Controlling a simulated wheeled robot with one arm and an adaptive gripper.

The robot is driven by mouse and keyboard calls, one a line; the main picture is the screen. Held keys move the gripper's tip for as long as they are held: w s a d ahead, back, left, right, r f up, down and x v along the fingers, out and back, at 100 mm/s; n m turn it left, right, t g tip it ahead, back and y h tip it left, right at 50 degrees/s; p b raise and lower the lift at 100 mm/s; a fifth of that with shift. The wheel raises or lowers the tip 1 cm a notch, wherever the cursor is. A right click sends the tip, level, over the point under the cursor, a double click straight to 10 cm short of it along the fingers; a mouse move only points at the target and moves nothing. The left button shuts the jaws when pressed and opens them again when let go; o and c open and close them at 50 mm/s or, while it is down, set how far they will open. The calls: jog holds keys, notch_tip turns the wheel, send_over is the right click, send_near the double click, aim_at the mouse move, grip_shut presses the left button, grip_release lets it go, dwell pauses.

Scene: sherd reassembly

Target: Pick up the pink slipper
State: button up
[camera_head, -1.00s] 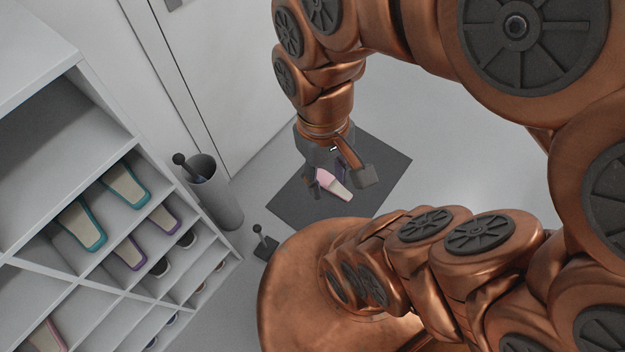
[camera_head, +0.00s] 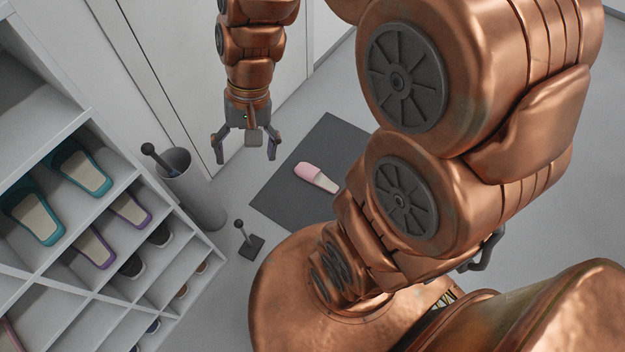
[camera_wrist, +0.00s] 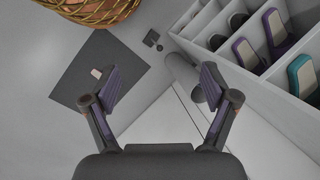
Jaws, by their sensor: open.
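The pink slipper (camera_head: 317,177) lies on a dark grey mat (camera_head: 283,199), its pink toe toward the upper left and its pale insole toward the lower right. In the wrist view the slipper (camera_wrist: 96,73) is small, ahead and left of centre, on the mat (camera_wrist: 122,68). My gripper (camera_head: 244,155) is open and empty, hanging to the left of the slipper and apart from it, near the white door. In the wrist view my gripper's fingers (camera_wrist: 160,88) are spread wide with nothing between them.
A white shelf (camera_head: 118,186) with teal, purple and dark slippers stands at the left. A grey cylindrical bin (camera_head: 203,203) with a black-handled tool stands beside it. A small stand with an upright handle (camera_head: 249,243) is on the floor.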

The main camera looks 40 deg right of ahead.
jog(key=w+d+f+m+t+y+b, duration=0.1)
jog(key=w+d+f+m+b, duration=0.3)
jog(key=w+f, duration=0.5)
jog(key=w+d+f+m+t+y+b, duration=0.2)
jog(key=w+f+m+b, duration=0.2)
jog(key=w+f+b, duration=0.45)
jog(key=w+d+f+m+t+h+b, duration=0.1)
jog(key=w+d+f+m+b, duration=0.15)
jog(key=d+f, duration=0.45)
jog(key=w+d+f+m+t+b, duration=0.1)
jog(key=w+d+f+m+b, duration=0.2)
jog(key=f, duration=0.9)
jog(key=m+h+b, duration=0.4)
jog(key=m+b, duration=0.9)
jog(key=m, duration=0.2)
send_near(329, 185)
jog(key=shift+a+f+n, duration=0.15)
jog(key=shift+f+n, duration=0.1)
jog(key=shift+f, duration=0.6)
jog(key=shift+x, duration=1.2)
jog(key=shift+w+b+x, duration=0.15)
jog(key=shift+b+x, duration=0.5)
jog(key=shift+x, duration=0.15)
jog(key=shift+w+b+x, duration=0.15)
jog(key=shift+b+x, duration=0.45)
jog(key=shift+x, duration=0.2)
jog(key=shift+b+x, duration=0.4)
jog(key=shift+x, duration=0.45)
